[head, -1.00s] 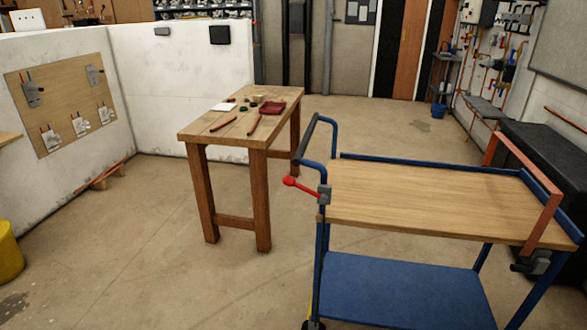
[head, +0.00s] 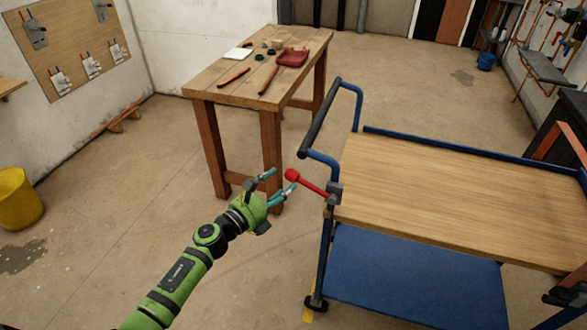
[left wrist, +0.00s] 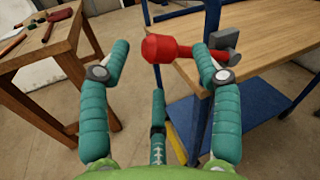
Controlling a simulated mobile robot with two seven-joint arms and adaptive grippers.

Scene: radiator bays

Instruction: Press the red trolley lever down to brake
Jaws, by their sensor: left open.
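The red trolley lever (head: 308,184) sticks out to the left from a grey bracket (head: 334,193) on the near left corner post of the blue trolley. Its knob end is slightly higher than its bracket end. My left gripper (head: 277,184) is open and empty, just left of the lever's knob in the head view. In the left wrist view the red lever (left wrist: 165,50) lies ahead, between and beyond the teal fingertips (left wrist: 160,62). I cannot tell whether a finger touches it. My right gripper is not in view.
The trolley (head: 440,190) has a wooden top, a blue lower shelf (head: 410,280) and a blue push handle (head: 325,120). A wooden workbench (head: 225,75) with tools stands behind my left gripper. A yellow bucket (head: 18,200) stands at far left. Floor between is clear.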

